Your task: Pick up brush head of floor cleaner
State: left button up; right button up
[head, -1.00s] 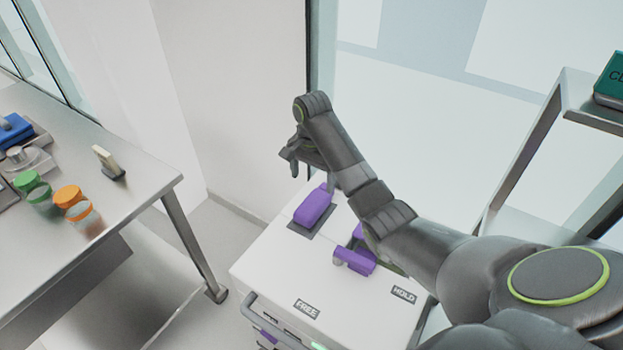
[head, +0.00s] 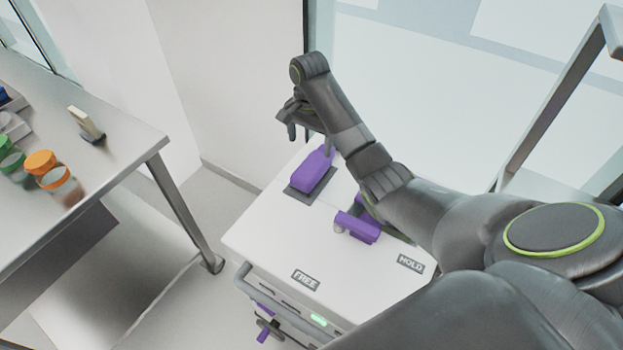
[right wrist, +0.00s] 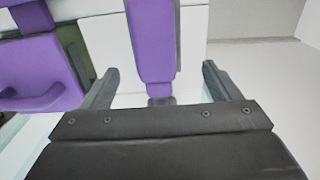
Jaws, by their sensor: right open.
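A purple block-shaped piece (head: 313,171) lies on a dark pad on the white cart top (head: 275,235). A second purple piece with an arm-like part (head: 359,227) sits nearer the front, partly hidden by my right arm. I cannot tell for sure which is the brush head. My right gripper (head: 309,140) is open and empty at the far end of the purple block. In the right wrist view the block (right wrist: 152,45) shows between the two spread fingers (right wrist: 160,72); contact is not visible. The second piece (right wrist: 40,85) is at left there. My left gripper is out of view.
A steel table (head: 115,150) stands at left with orange-lidded (head: 40,162) and green-lidded jars and a small upright cream piece (head: 84,121). A wall and glass are behind the cart. A metal frame (head: 540,110) rises at right. FREE and HOLD labels mark the cart top.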

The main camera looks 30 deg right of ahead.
aim_at(311, 165)
notch_tip(311, 165, down, 6)
jog(key=shift+r, duration=0.25)
jog(key=f, duration=0.2)
jog(key=s+f, duration=0.1)
jog(key=f, duration=0.1)
jog(key=shift+f, duration=0.6)
jog(key=c, duration=1.2)
